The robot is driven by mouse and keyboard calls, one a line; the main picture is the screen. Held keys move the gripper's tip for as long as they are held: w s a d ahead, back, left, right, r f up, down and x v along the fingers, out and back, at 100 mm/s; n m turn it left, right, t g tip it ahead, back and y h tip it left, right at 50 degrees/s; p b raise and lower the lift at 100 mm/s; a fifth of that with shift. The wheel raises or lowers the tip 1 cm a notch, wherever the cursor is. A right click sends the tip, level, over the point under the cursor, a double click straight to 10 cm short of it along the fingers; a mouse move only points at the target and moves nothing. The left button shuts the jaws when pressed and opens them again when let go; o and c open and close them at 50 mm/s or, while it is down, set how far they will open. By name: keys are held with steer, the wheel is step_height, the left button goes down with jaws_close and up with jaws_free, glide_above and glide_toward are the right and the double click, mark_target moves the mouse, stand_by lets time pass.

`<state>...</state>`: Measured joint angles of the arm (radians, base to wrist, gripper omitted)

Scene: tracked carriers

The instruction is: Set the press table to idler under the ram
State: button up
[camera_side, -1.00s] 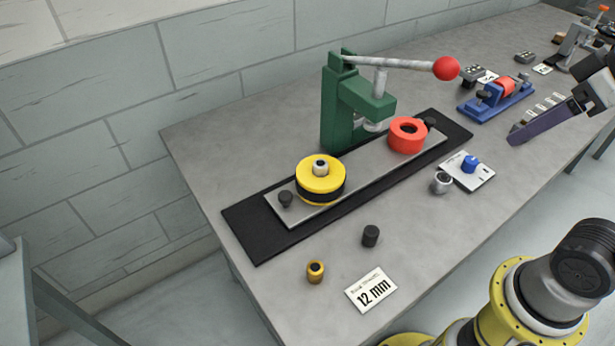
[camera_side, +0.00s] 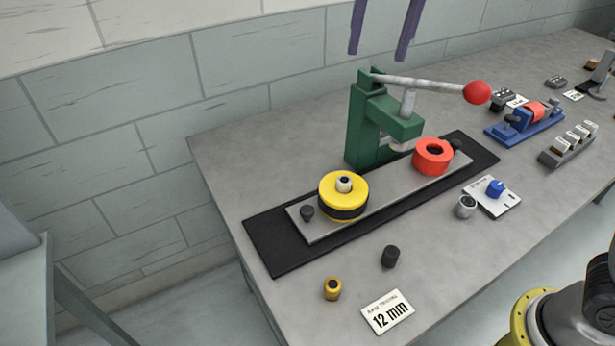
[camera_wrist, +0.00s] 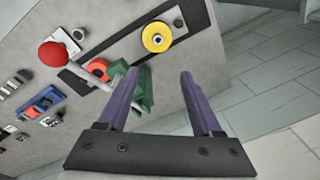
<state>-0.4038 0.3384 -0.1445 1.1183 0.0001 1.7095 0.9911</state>
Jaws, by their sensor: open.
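The press table is a long grey plate (camera_side: 385,187) on a black base (camera_side: 270,245). A yellow wheel (camera_side: 335,185) with a dark lower band and a light hub sits near its left end. A red ring (camera_side: 422,166) sits near its right end, close to the ram (camera_side: 402,145) of the green press (camera_side: 362,135). I cannot tell which one is the idler. Dark knobs stand at both plate ends, the left one (camera_side: 307,213) clear to see. My gripper (camera_side: 378,56) is open and empty, high above the press. The wrist view shows its purple fingers (camera_wrist: 166,73) partly covering the press.
The press lever with its red ball (camera_side: 477,92) reaches right. In front lie a dark cylinder (camera_side: 390,257), a brass piece (camera_side: 332,289) and a "12 mm" card (camera_side: 388,312). A blue-knobbed plate (camera_side: 507,201) and a blue fixture (camera_side: 520,125) stand to the right.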

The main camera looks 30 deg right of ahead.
steer(key=m+g, duration=0.1)
steer(key=m, duration=0.1)
glide_above(307, 209)
step_height(307, 209, down, 5)
steer(key=shift+h, duration=0.3)
step_height(307, 209, down, 27)
stand_by(0.4)
jaws_close()
steer(key=shift+r, duration=0.1)
stand_by(1.2)
